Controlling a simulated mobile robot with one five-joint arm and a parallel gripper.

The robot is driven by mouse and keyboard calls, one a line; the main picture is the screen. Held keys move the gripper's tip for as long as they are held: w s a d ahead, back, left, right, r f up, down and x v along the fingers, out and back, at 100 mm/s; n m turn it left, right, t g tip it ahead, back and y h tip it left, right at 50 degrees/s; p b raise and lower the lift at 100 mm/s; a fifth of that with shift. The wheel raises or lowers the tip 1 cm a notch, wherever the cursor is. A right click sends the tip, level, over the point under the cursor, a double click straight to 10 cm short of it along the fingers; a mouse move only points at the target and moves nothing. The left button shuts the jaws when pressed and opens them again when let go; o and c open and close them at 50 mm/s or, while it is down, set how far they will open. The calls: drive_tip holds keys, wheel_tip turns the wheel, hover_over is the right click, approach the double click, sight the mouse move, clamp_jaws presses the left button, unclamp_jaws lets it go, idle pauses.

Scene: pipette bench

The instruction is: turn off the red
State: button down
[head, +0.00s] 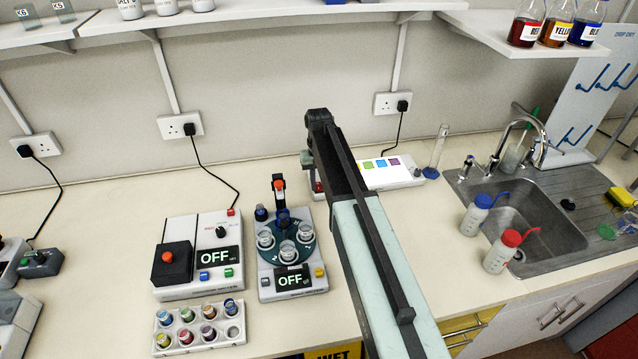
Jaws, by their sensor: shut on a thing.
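A white box (390,174) with green, blue and purple squares on top and a grey knob at its right end stands at the back of the bench. My arm crosses in front of its left end, where a small reddish patch shows. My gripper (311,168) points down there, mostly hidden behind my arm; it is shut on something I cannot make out. A white device (200,280) at the left has a black block with a red-orange button (168,257), a small red button (231,212), a black knob and a display reading OFF.
A carousel device (293,282) with cups and an OFF display stands left of my arm. A vial rack (199,327) is in front. A sink with red-capped (511,239) and blue-capped bottles is at the right. Coloured bottles, one red (525,31), stand on the shelf.

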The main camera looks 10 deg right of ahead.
sight(317, 182)
drive_tip(key=shift+w+g, duration=0.5)
drive_tip(key=shift+g, duration=0.3)
drive_tip(key=shift+s+g+b, duration=0.1)
drive_tip(key=shift+g+b, duration=0.25)
drive_tip(key=shift+g, duration=0.25)
drive_tip(key=shift+s, duration=0.1)
drive_tip(key=c, duration=1.2)
unclamp_jaws()
drive_tip(key=shift+c, duration=0.2)
drive_tip(key=shift+r, duration=0.1)
drive_tip(key=p+v, duration=0.7)
drive_tip(key=shift+r+p, duration=0.3)
